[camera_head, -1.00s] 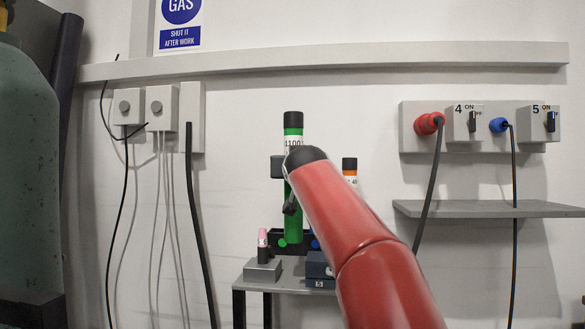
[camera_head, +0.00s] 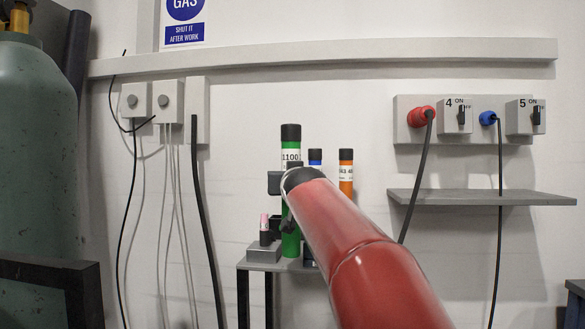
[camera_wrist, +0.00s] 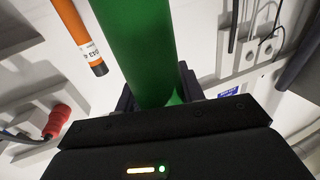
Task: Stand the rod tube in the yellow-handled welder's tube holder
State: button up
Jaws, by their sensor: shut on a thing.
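A green rod tube (camera_head: 291,150) with a black cap and a white label reading 1100 stands upright in the head view. My gripper (camera_head: 285,180) is shut on it; the dark jaws show at its sides, partly hidden by my red arm. In the wrist view the green tube (camera_wrist: 145,50) fills the middle between the jaws (camera_wrist: 160,95). Its lower end is in front of the small bench, and I cannot tell whether it touches anything. No yellow-handled welder or its tube holder can be made out; my arm hides part of the bench.
A blue tube (camera_head: 315,158) and an orange tube (camera_head: 346,172) stand to the right. A grey block (camera_head: 263,252) with a pink-topped item sits on the small bench (camera_head: 255,266). A grey shelf (camera_head: 480,197) is at right, a gas cylinder (camera_head: 38,150) at left.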

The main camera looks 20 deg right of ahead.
jog(key=s+a+f+n+y, duration=0.1)
jog(key=s+a+f, duration=0.2)
jog(key=f, duration=1.8)
jog(key=s+a+f+n+y, duration=0.1)
jog(key=a+f, duration=0.7)
jog(key=f, duration=1.3)
jog(key=s+a+f+n+y, duration=0.1)
jog(key=s+a+f+y, duration=0.2)
jog(key=f, duration=1.8)
jog(key=s+a, duration=0.3)
jog(key=shift+t, duration=0.3)
jog(key=shift+s, duration=0.1)
